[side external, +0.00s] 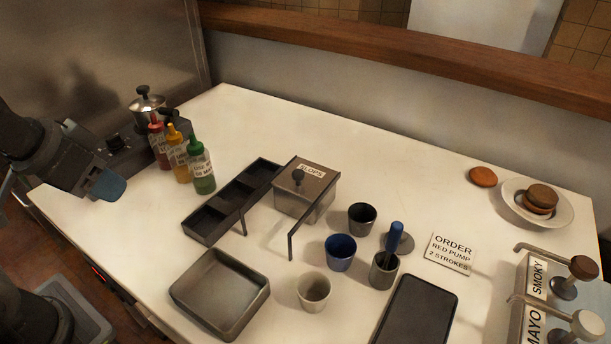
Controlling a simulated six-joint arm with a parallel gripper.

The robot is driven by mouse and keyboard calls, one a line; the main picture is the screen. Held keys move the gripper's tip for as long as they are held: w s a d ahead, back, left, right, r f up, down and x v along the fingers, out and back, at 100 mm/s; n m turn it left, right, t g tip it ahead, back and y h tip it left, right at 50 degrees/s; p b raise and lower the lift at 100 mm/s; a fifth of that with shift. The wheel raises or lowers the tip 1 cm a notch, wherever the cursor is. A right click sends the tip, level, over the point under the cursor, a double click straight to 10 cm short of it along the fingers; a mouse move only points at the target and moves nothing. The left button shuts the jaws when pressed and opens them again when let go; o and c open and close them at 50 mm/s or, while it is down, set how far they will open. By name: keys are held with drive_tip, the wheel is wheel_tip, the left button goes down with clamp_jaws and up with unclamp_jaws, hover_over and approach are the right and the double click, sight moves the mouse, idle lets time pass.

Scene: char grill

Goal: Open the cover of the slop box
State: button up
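The slop box (316,210) is a small square metal box near the middle of the white counter. Its brown-grey cover (288,186) carries a "SLOPS" label and a dark round knob (298,176). The cover lies flat on the box, shut. Thin dark bars stick out from the box towards the front, one on each side. My gripper (108,186) is at the far left, well away from the box, with a blue part at its end. Its fingers cannot be made out, so its opening is unclear.
Red, yellow and green bottles (202,170) stand between my gripper and the box. A dark divided tray (213,222) adjoins the box on the left. A square pan (219,292), several cups and a dark slab (417,315) lie in front. The counter behind the box is clear.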

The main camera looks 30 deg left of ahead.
drive_tip(key=shift+o, duration=0.8)
drive_tip(key=shift+w+r, duration=0.15)
drive_tip(key=shift+o, duration=0.2)
drive_tip(key=w+d+r+m+h, duration=0.1)
drive_tip(key=w+d+r+m, duration=0.1)
drive_tip(key=w, duration=0.4)
drive_tip(key=w+d+r+m+g, duration=0.1)
drive_tip(key=w+d+r+m, duration=0.1)
drive_tip(key=w, duration=0.4)
drive_tip(key=shift+w+d+r+m+h, duration=0.2)
drive_tip(key=shift+d+m+h, duration=0.25)
drive_tip(key=shift+d, duration=0.3)
drive_tip(key=m+g+h, duration=0.1)
drive_tip(key=m, duration=0.3)
hover_over(297, 173)
drive_tip(key=s+a, duration=0.4)
wheel_tip(297, 173, down, 2)
drive_tip(key=x, duration=1.3)
drive_tip(key=shift+d+f, duration=0.1)
drive_tip(key=shift+d, duration=0.15)
drive_tip(key=shift+c, duration=0.3)
clamp_jaws()
drive_tip(key=shift+s, duration=0.1)
